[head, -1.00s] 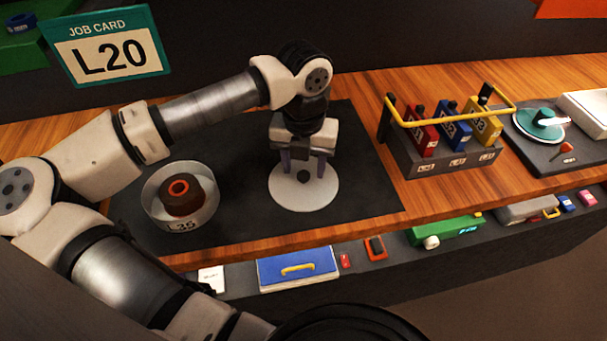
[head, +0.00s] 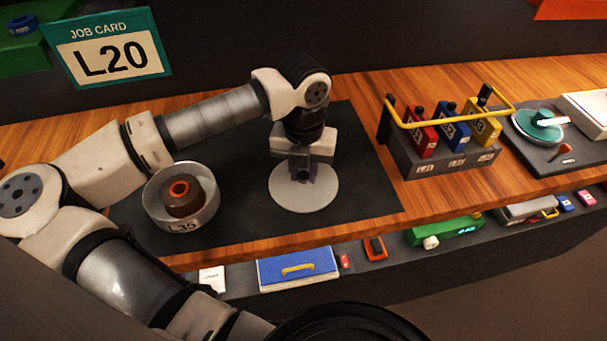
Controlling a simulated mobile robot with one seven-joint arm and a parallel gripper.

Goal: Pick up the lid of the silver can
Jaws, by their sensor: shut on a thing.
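The lid is a pale grey round disc (head: 303,197) with a small dark knob at its middle. It appears to lie flat on the black mat. My gripper (head: 303,177) points down over it, its fingers shut on the knob. The fingers partly hide the knob. The silver can (head: 184,221), labelled L35, stands open on the mat to the left of the lid. A brown ring-shaped part (head: 182,195) with a red-orange centre sits inside it.
A rack (head: 440,163) with a yellow bar and red, blue and yellow tagged pieces stands to the right. A teal-topped device (head: 539,125) is farther right. A shelf below the bench holds a blue case (head: 298,268) and small items. The job card (head: 110,50) reads L20.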

